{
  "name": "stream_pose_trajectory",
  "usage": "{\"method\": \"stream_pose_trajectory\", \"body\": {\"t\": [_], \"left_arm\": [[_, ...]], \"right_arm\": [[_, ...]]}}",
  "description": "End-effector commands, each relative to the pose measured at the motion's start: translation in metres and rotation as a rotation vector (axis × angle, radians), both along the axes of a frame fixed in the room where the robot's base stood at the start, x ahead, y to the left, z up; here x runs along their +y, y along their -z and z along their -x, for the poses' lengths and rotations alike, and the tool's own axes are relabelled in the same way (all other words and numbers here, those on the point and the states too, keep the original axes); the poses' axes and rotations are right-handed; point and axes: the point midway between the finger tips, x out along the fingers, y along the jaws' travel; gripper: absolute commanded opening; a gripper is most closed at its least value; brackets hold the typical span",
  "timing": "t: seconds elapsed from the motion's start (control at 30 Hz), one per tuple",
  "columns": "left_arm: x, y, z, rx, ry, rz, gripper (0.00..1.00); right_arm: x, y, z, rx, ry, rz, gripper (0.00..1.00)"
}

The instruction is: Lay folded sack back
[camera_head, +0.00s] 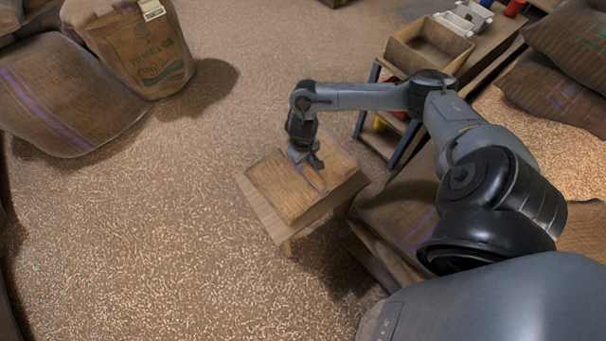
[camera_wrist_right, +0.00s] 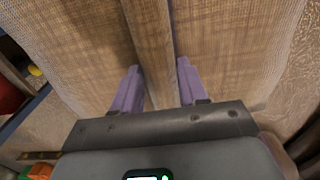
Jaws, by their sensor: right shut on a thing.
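A folded brown burlap sack (camera_head: 285,188) lies on a small wooden stool (camera_head: 272,217) in the middle of the head view. My right gripper (camera_head: 312,166) reaches down onto the sack from the right. In the right wrist view the sack (camera_wrist_right: 80,50) fills most of the picture, and a raised fold (camera_wrist_right: 152,45) of it runs between the two purple fingers of the right gripper (camera_wrist_right: 160,88). The fingers are shut on this fold. My left gripper is not in either view.
Full sacks (camera_head: 60,95) stand at the upper left, one with green print (camera_head: 150,55). A shelf with an open wooden box (camera_head: 428,48) stands at the upper right, with more sacks (camera_head: 565,90) beyond. Grain covers the floor, which is open left of the stool.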

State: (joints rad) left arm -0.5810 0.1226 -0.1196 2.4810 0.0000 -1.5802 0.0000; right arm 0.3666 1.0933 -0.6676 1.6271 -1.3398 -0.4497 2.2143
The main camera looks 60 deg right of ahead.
Motion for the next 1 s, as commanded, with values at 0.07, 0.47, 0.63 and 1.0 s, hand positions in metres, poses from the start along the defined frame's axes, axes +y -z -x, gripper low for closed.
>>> {"method": "stream_pose_trajectory", "body": {"t": [0.07, 0.47, 0.63, 1.0], "left_arm": [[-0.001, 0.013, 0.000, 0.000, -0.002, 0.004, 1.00], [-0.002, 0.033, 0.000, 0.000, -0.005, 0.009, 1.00], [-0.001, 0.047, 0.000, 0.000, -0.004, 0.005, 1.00], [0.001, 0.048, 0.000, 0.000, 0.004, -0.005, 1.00]], "right_arm": [[0.000, 0.018, -0.001, 0.000, 0.001, -0.001, 0.00], [0.000, 0.052, -0.001, -0.001, 0.001, -0.001, 0.00], [0.000, 0.073, -0.001, -0.001, 0.000, -0.001, 0.00], [0.000, 0.077, -0.001, -0.002, 0.001, 0.000, 0.00]]}}
